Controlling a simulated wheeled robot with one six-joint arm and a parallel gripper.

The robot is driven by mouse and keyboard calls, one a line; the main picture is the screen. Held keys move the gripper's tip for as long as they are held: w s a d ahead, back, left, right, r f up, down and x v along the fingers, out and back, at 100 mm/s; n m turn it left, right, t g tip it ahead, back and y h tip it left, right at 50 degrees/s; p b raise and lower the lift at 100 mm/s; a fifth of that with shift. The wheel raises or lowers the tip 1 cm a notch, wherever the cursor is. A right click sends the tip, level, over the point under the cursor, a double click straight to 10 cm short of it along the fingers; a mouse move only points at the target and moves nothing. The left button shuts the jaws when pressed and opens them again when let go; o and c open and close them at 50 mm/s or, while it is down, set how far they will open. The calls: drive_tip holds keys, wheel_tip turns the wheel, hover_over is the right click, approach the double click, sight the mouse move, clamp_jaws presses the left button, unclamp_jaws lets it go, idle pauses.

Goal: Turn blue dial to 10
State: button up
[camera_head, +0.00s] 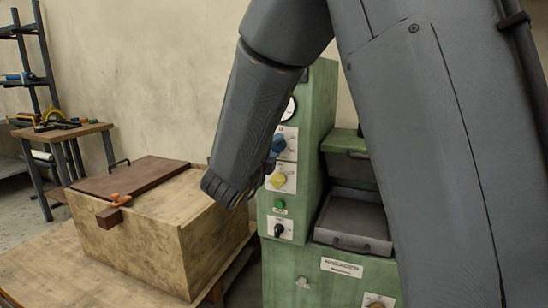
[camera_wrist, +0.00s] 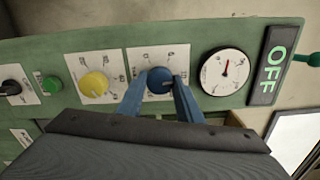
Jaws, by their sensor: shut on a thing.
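The blue dial (camera_wrist: 160,80) sits on a white scale plate on the green machine panel in the wrist view. My gripper (camera_wrist: 159,90) has its two blue fingers on either side of the dial and is shut on it. The dial's scale numbers are too small to read surely. In the head view the blue dial (camera_head: 279,143) shows only in part beside my arm, and my gripper is mostly hidden behind my wrist.
A yellow dial (camera_wrist: 95,84), a green button (camera_wrist: 52,84) and a black knob (camera_wrist: 12,87) line the panel beside the blue dial. A wooden box (camera_head: 140,240) stands left of the machine.

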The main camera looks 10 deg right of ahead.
drive_tip(key=shift+f+m+b, duration=0.1)
drive_tip(key=shift+m+b, duration=0.45)
drive_tip(key=shift+m, duration=0.05)
drive_tip(key=o, duration=1)
drive_tip(key=shift+o, duration=0.2)
drive_tip(key=shift+s+a, duration=0.1)
drive_tip(key=v, duration=0.7)
drive_tip(key=shift+s, duration=0.3)
drive_tip(key=shift+a, duration=0.15)
